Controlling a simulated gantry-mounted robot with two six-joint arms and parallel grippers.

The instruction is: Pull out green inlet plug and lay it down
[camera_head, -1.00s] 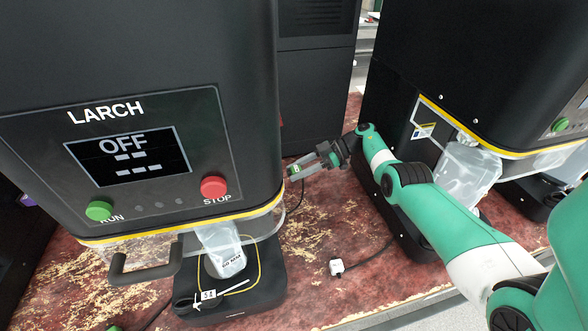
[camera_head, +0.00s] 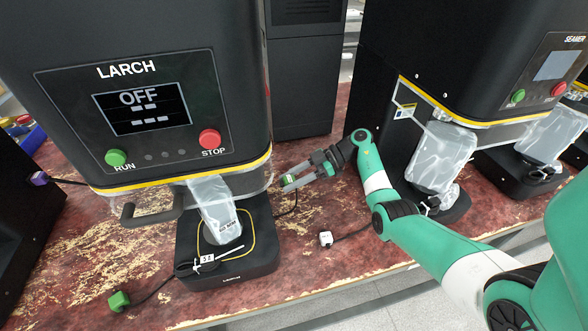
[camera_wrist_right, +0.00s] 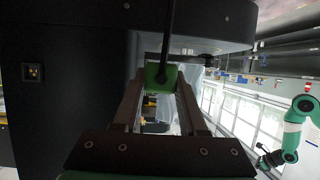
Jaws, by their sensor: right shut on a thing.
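My right gripper (camera_head: 290,182) is shut on the green plug (camera_head: 288,178), beside the right side of the LARCH machine (camera_head: 150,130) and above the table. In the right wrist view the plug (camera_wrist_right: 160,76) sits between the fingertips, with its dark cable running up across the picture. The plug looks apart from the machine. A small socket (camera_wrist_right: 34,72) shows on a dark machine face at the left of that view, with nothing in it. A green and white arm shows at the right of the wrist view; its gripper (camera_wrist_right: 272,159) is too small to read.
Another green plug (camera_head: 119,301) lies at the table's front left. A white plug (camera_head: 326,239) lies right of the LARCH machine's base, and a purple plug (camera_head: 39,178) is at the left. Worn red tabletop (camera_head: 290,265) is free between the machines.

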